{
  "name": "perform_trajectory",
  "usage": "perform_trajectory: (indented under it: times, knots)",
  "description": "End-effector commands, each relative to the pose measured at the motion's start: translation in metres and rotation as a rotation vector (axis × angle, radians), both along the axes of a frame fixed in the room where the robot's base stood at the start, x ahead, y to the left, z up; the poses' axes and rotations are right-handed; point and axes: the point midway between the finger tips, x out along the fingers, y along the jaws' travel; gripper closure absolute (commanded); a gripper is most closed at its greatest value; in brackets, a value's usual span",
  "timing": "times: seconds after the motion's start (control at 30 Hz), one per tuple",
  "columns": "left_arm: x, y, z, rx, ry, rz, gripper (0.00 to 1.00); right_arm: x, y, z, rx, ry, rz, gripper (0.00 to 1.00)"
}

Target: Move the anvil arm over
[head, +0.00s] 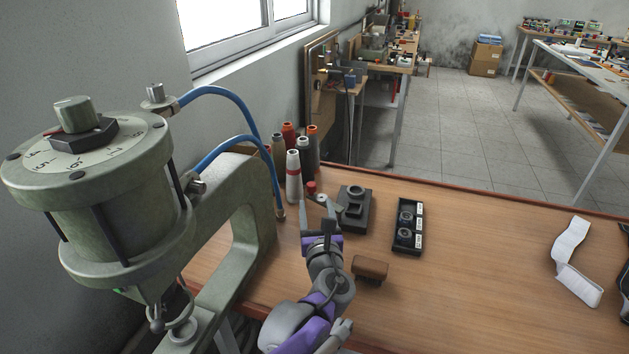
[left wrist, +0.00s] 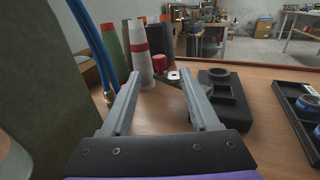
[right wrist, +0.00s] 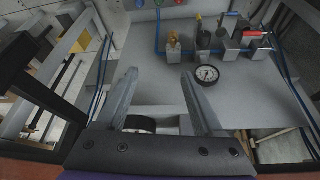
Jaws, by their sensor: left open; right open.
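The large grey-green pneumatic press (head: 100,185) fills the left of the head view. Below its ram, a grey lower arm (head: 190,335) shows at the bottom edge, partly cut off; I cannot tell for sure if it is the anvil arm. My left gripper (head: 319,198) is open and empty over the wooden table, right of the press frame. In the left wrist view a red-capped item (left wrist: 159,63) and spools stand beyond its fingers. My right gripper (right wrist: 159,76) is open and empty in the right wrist view, before a grey panel with a round gauge (right wrist: 207,74).
Thread spools (head: 293,175) stand beside the press. A black block (head: 355,208), a black tray with rings (head: 408,228) and a brown block (head: 370,267) lie on the table (head: 470,260). White strap-like pieces (head: 572,255) lie right. Blue hoses (head: 225,92) loop from the press. Valves (right wrist: 248,40) line the panel.

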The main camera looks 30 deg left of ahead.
Motion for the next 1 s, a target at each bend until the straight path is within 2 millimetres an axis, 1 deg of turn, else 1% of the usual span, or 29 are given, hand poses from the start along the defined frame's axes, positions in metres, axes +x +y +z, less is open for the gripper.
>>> perform_trajectory:
  times: [0.03, 0.3, 0.5, 0.67, 0.9, 0.93, 1.0]
  knots:
    - [0.006, 0.006, 0.0, 0.001, 0.0, 0.005, 0.39, 0.0, 0.0, -0.002, 0.0, 0.001, 0.0, 0.32]
    - [0.048, 0.036, -0.001, 0.0, 0.0, 0.004, 0.39, 0.0, 0.0, -0.007, 0.0, 0.002, 0.0, 0.32]
    - [0.07, 0.052, -0.001, -0.001, -0.001, 0.003, 0.39, 0.0, 0.0, -0.009, 0.0, 0.003, 0.0, 0.32]
    - [0.077, 0.057, 0.0, -0.001, -0.001, 0.002, 0.39, 0.0, 0.0, -0.01, 0.0, 0.003, 0.0, 0.32]
    - [0.077, 0.057, 0.0, -0.001, -0.001, 0.002, 0.39, 0.0, 0.0, -0.01, 0.0, 0.003, 0.0, 0.32]
    - [0.077, 0.057, 0.0, -0.001, -0.001, 0.002, 0.4, 0.0, 0.0, -0.01, 0.0, 0.003, 0.0, 0.32]
    - [0.077, 0.057, 0.0, -0.001, -0.001, 0.002, 0.53, 0.0, 0.0, -0.01, 0.0, 0.003, 0.0, 0.32]
